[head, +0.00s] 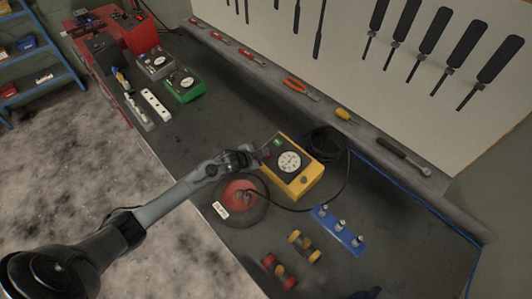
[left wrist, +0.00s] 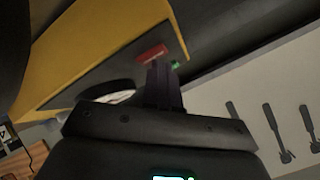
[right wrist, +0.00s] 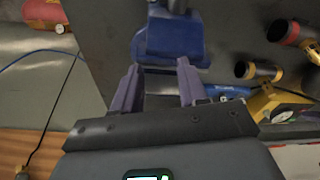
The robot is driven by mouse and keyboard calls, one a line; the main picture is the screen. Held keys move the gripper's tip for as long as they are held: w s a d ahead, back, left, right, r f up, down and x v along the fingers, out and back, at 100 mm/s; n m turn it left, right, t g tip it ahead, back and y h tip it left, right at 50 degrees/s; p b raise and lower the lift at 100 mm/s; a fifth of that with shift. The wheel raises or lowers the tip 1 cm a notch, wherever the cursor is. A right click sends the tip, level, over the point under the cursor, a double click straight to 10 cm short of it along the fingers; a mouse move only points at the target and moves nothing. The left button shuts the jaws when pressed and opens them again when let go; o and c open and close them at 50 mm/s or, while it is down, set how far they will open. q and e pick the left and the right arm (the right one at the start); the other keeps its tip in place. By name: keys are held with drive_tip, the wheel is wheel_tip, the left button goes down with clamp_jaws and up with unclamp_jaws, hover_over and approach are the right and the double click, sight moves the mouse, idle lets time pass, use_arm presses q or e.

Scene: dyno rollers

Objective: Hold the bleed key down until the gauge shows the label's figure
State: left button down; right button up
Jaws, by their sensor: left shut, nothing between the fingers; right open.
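A yellow box (head: 308,183) stands on the bench with a round white gauge (head: 289,161) on its dark face; the reading is too small to make out. A green patch (head: 277,141) shows near the face's upper edge. My left gripper (head: 262,155) is shut and empty at the box's left edge. In the left wrist view its fingers (left wrist: 160,82) overlap the dark face, close to a red key-like piece (left wrist: 151,53); contact cannot be told. A white label (head: 222,210) lies by a red-topped dark disc (head: 240,190), its figure unreadable. My right gripper (right wrist: 160,88) is open.
A dark blue object (right wrist: 170,40) lies ahead of the right gripper's fingers. A blue rack with pegs (head: 338,230) and red and yellow rollers (head: 303,247) stand near the front. A black cable runs from the disc past the box. A green gauge box (head: 185,86) stands farther back.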

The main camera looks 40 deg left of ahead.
use_arm(q)
drive_tip(key=shift+r, duration=0.1)
use_arm(e)
drive_tip(key=shift+r, duration=0.15)
idle(0.5)
use_arm(q)
drive_tip(key=shift+s+r+p, duration=0.2)
drive_tip(key=shift+r+p, duration=0.3)
drive_tip(key=shift+p, duration=0.25)
use_arm(e)
drive_tip(key=shift+d+r, duration=0.1)
drive_tip(key=shift+r, duration=0.5)
use_arm(q)
drive_tip(key=shift+r, duration=0.15)
use_arm(e)
drive_tip(key=shift+r, duration=0.15)
use_arm(q)
drive_tip(key=shift+r, duration=0.15)
use_arm(e)
drive_tip(key=shift+r, duration=0.1)
